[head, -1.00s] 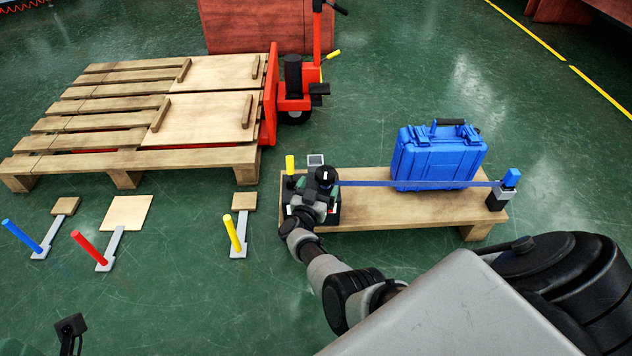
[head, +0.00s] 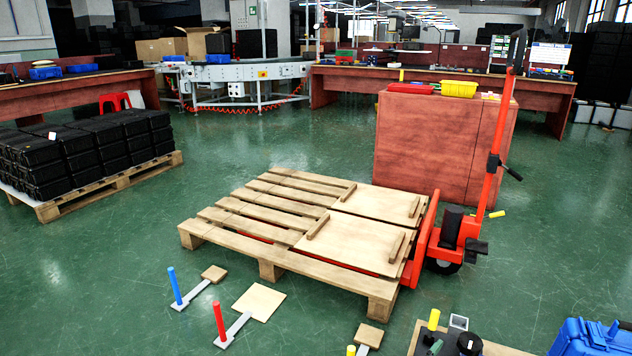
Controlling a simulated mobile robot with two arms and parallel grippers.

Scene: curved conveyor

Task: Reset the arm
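Neither of my arms can be made out clearly in the head view, and no gripper fingers show. At the bottom edge, a low wooden platform (head: 499,350) is mostly cut off. A yellow post (head: 433,320), a small grey-framed block (head: 458,322) and a dark rounded part (head: 468,342) stand at its left end. I cannot tell whether the dark part belongs to my wrist. The blue case (head: 590,338) is cut off at the bottom right.
A wooden pallet (head: 228,233) with boards lies in the middle on a red pallet jack (head: 466,228). A red-brown cabinet (head: 430,150) stands behind it. Black cases (head: 85,150) are stacked on a pallet at left. A conveyor (head: 250,72) and benches are farther back.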

